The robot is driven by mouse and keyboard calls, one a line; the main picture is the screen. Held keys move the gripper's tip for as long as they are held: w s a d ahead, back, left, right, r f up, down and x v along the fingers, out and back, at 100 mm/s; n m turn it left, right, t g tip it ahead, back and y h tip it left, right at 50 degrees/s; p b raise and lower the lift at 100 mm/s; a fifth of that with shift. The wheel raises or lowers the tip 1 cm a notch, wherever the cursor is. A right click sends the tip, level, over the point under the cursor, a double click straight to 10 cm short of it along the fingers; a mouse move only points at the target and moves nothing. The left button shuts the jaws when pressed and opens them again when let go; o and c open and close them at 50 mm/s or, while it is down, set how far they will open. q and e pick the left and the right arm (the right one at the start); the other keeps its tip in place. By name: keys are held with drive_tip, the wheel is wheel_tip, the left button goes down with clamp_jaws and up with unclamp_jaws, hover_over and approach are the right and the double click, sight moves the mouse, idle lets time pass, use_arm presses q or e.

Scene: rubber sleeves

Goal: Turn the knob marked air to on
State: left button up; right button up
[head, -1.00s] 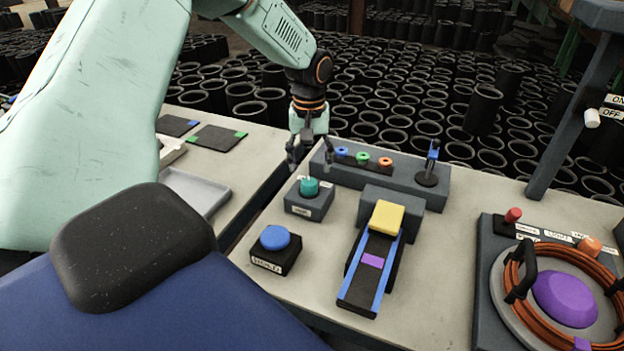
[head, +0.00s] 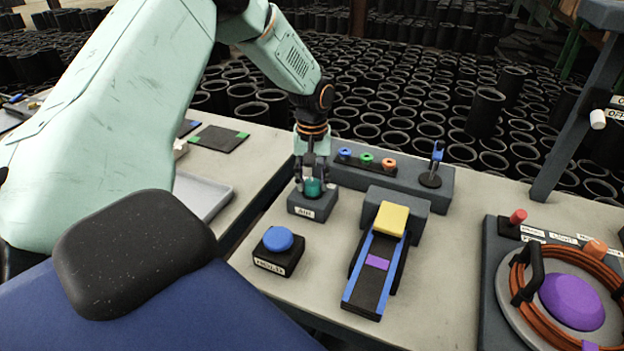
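The teal knob (head: 314,188) sits on top of a small dark grey box (head: 322,212) with a white label on its front that reads AIR. My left gripper (head: 313,183) comes down over the knob from above, with a finger on each side of it. The fingers are spread around the knob; I cannot tell whether they touch it. They hide part of the knob, and no on marking can be read. My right gripper is not in view.
A blue button (head: 277,239) on a black box stands in front. A ramp with a yellow block (head: 392,218) is to the right. A grey bar with coloured rings (head: 366,160) lies behind. A fixture with a purple dome (head: 571,301) stands at far right.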

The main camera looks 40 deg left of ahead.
use_arm(q)
drive_tip(key=shift+d, duration=0.1)
drive_tip(key=c, duration=0.6)
drive_tip(key=shift+r+m+p, duration=0.15)
drive_tip(key=shift+m+p, duration=0.7)
drive_tip(key=shift+m, duration=0.05)
drive_tip(key=shift+m+p, duration=0.85)
drive_tip(key=shift+m, duration=0.35)
drive_tip(key=m+p, duration=0.1)
drive_tip(key=m, duration=0.2)
drive_tip(key=shift+m, duration=0.3)
drive_tip(key=shift+m+p, duration=0.35)
drive_tip(key=shift+m, duration=1.65)
